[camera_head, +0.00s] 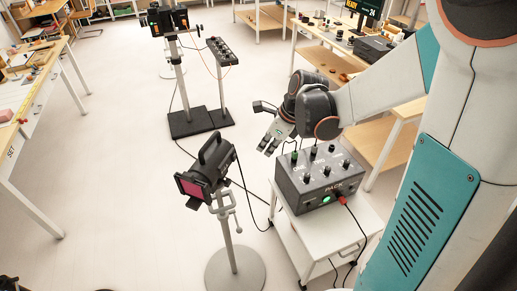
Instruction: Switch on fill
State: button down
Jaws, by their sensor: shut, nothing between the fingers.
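A dark grey control box marked PACK (327,194) stands on a white cart. Several knobs or switches stand on its top, with small white labels too small to read surely, so I cannot tell which one is fill. A green light (326,199) glows on its front, and a red plug (342,199) sits beside it. My gripper (270,147) is shut and empty, above and to the left of the box's back left corner, apart from it. A black lamp with a magenta front (193,188) stands on a pole to the left; I see no glow from it.
The white cart (350,232) carries the box, and cables run down to the floor. A second stand (182,85) with a panel (222,50) is behind. A table (45,85) is at left and a workbench (320,55) at back right. Open floor lies between.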

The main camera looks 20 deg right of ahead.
aim_at(234, 158)
jog(key=w+a+f, duration=0.5)
jog(key=f, duration=0.2)
jog(key=shift+w+f, duration=0.15)
jog(key=shift+w, duration=0.05)
dwell(0.3)
jog(key=shift+w+a+r+g+h, duration=0.35)
jog(key=shift+w+a+g+h, duration=0.15)
jog(key=shift+g+h, duration=0.2)
jog(key=shift+s, duration=0.1)
jog(key=shift+r, duration=0.15)
